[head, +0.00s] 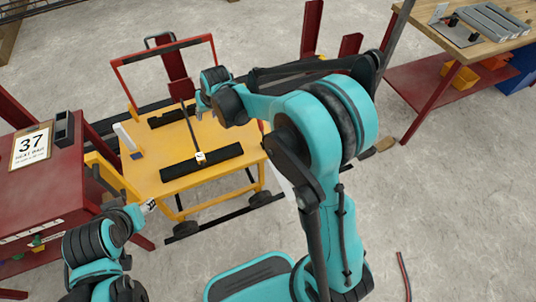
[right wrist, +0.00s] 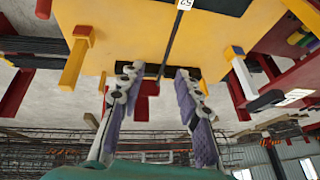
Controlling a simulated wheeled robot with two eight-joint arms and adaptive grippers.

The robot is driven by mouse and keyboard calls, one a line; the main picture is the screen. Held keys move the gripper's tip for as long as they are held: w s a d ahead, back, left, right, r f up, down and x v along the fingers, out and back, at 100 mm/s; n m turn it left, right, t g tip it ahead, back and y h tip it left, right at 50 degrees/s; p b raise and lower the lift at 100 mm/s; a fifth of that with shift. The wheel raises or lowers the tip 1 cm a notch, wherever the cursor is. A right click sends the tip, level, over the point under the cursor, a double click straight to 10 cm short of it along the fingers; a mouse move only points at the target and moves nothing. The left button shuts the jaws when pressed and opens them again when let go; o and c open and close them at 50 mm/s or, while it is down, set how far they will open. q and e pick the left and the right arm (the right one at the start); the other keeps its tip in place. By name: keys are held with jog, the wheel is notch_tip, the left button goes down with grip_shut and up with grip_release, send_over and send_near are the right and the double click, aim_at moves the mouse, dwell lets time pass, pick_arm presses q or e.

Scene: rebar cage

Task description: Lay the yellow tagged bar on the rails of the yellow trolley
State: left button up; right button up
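The yellow trolley (head: 235,133) stands left of centre in the head view, with a far black rail (head: 160,119) and a near black rail (head: 225,154) on its top. A thin dark bar (head: 189,128) lies across both rails, its small pale tag (head: 200,157) at the near rail. The bar also shows in the right wrist view (right wrist: 173,42). My right gripper (right wrist: 157,88) is open with nothing held, near the bar's far end; its fingers stand apart on either side of the bar's line. My left gripper (head: 149,205) is by the trolley's near left corner; its fingers are too small to read.
A red cabinet (head: 45,190) with a sign reading 37 (head: 31,146) stands at the left. A wooden-topped bench (head: 470,48) with grey parts stands at the upper right. Red posts (head: 311,28) rise behind the trolley. The floor at right is mostly clear.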

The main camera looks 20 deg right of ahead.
jog(key=s+d+r, duration=0.3)
jog(key=s+r, duration=0.1)
jog(key=s, duration=0.3)
jog(key=s+d+r, duration=0.3)
jog(key=s+r, duration=0.2)
jog(key=s, duration=0.2)
jog(key=s+d+f+t, duration=0.1)
jog(key=s+d, duration=0.1)
jog(key=s, duration=0.5)
jog(key=s+d+h, duration=0.1)
jog(key=s+d, duration=0.1)
jog(key=s, duration=0.5)
jog(key=shift+s+d+f+t+h, duration=0.25)
jog(key=shift+s+f+t+h, duration=0.05)
jog(key=shift+s+f+t, duration=0.1)
